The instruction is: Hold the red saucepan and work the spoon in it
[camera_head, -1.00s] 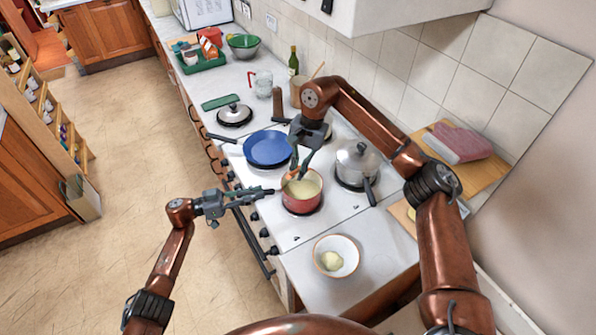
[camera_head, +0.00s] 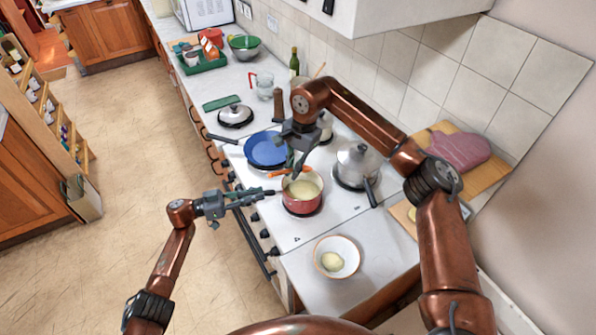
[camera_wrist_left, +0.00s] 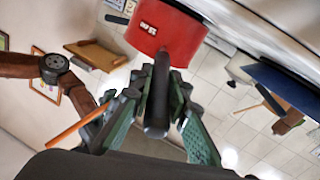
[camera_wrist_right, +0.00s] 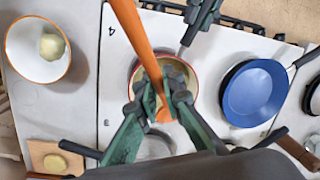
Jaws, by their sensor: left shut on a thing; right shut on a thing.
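The red saucepan (camera_head: 302,201) stands on the front right of the hob with pale yellow contents. My left gripper (camera_head: 262,192) is shut on its dark handle, which shows between the fingers in the left wrist view (camera_wrist_left: 157,105). My right gripper (camera_head: 297,165) is over the pan's far side, shut on the orange-brown wooden spoon (camera_head: 279,173). In the right wrist view the spoon (camera_wrist_right: 138,35) slants between the fingers, its lower end in front of the pan. The fingers hide part of it, and I cannot tell whether it touches the contents.
A blue pan (camera_head: 266,149) is just behind the saucepan, and a lidded steel pot (camera_head: 357,166) stands to its right. A white bowl (camera_head: 336,258) with a pale lump sits on the near counter. A mitt-shaped pink item (camera_head: 460,152) lies on a wooden board.

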